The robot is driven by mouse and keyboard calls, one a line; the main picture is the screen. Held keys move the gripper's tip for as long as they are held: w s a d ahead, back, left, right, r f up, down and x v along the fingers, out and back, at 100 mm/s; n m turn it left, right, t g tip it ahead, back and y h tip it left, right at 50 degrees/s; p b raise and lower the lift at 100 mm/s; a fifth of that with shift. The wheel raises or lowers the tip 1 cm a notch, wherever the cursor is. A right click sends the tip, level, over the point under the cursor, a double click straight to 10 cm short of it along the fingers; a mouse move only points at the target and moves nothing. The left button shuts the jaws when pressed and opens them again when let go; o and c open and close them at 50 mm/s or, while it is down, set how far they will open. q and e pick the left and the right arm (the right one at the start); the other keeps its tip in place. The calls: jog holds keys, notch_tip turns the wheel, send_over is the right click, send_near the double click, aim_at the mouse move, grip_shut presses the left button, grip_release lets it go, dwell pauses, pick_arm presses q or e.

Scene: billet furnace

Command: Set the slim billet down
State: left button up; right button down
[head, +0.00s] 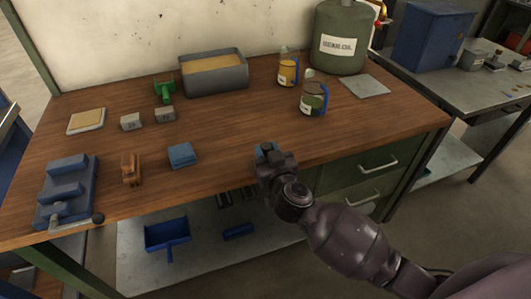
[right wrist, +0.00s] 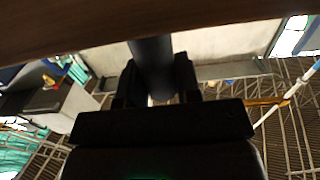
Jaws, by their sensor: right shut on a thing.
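My right gripper (head: 266,153) is at the front edge of the wooden workbench (head: 225,135), seen from behind in the head view. In the right wrist view its two dark fingers (right wrist: 155,85) are shut on a dark, smooth round bar, which looks like the slim billet (right wrist: 152,58). The bar sticks out beyond the fingers, and its lower end is hidden between them. In the head view the gripper hides most of it. I cannot tell whether the bar touches the bench. My left gripper is not in view.
Left of the gripper are a blue block stack (head: 182,155), a small orange-brown item (head: 131,168) and a blue vise-like fixture (head: 67,190). Behind are a grey sand-filled tray (head: 215,88) and two jars (head: 313,98). A blue scoop (head: 166,234) lies on the shelf below. The bench middle is clear.

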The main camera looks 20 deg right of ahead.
jog(key=shift+r, duration=0.15)
jog(key=c, duration=0.8)
grip_release()
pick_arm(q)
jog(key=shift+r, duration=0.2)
pick_arm(e)
jog(key=shift+f, duration=0.2)
jog(key=shift+r, duration=0.2)
pick_arm(q)
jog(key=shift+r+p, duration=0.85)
jog(key=shift+p, duration=0.1)
pick_arm(e)
jog(key=s, duration=1.2)
jog(key=shift+d, duration=0.2)
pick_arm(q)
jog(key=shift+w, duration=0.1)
